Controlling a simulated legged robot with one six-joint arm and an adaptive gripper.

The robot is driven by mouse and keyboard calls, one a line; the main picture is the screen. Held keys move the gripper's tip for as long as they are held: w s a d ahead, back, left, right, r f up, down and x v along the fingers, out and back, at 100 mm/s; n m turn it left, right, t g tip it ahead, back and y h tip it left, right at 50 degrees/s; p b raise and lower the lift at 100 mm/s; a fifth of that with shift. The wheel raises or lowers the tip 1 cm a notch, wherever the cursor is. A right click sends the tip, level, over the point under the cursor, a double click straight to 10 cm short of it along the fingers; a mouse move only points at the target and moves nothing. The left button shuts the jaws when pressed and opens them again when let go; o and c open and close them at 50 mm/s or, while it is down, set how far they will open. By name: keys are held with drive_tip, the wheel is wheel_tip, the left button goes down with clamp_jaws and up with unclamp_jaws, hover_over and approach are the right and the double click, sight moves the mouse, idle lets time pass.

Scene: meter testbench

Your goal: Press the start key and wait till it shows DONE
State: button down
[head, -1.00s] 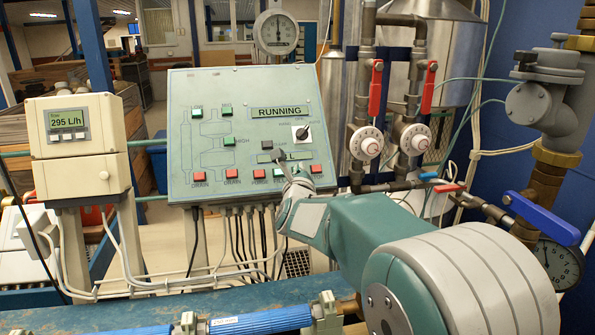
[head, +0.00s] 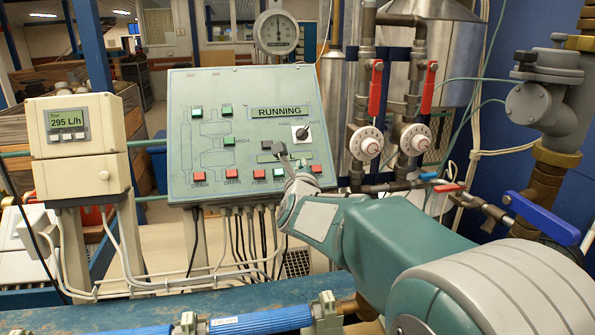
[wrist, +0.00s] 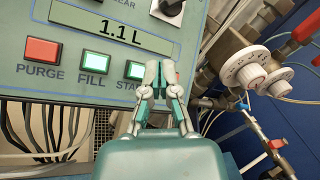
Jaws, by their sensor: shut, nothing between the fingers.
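The green start key (wrist: 133,70) shows in the wrist view, its label partly covered by my gripper. My gripper (wrist: 160,70) is shut and empty, its tips just right of the key in the picture; I cannot tell whether they touch the panel. In the head view my gripper (head: 281,151) is in front of the lower middle of the sloped panel (head: 182,120). The panel's upper display (head: 279,112) reads RUNNING. A lower display (wrist: 108,30) reads 1.1 L in the wrist view.
The green FILL key (wrist: 94,62) and red PURGE key (wrist: 43,51) sit left of the start key. A red key (head: 316,168) is to the right. A flow meter (head: 67,120) reads 295 L/h. Valves and pipes (head: 370,143) stand right of the panel.

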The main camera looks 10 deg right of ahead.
drive_tip(key=shift+s+r, duration=1.05)
drive_tip(key=shift+s, duration=0.15)
drive_tip(key=shift+s+r, duration=0.75)
drive_tip(key=shift+s, duration=0.1)
idle(6.0)
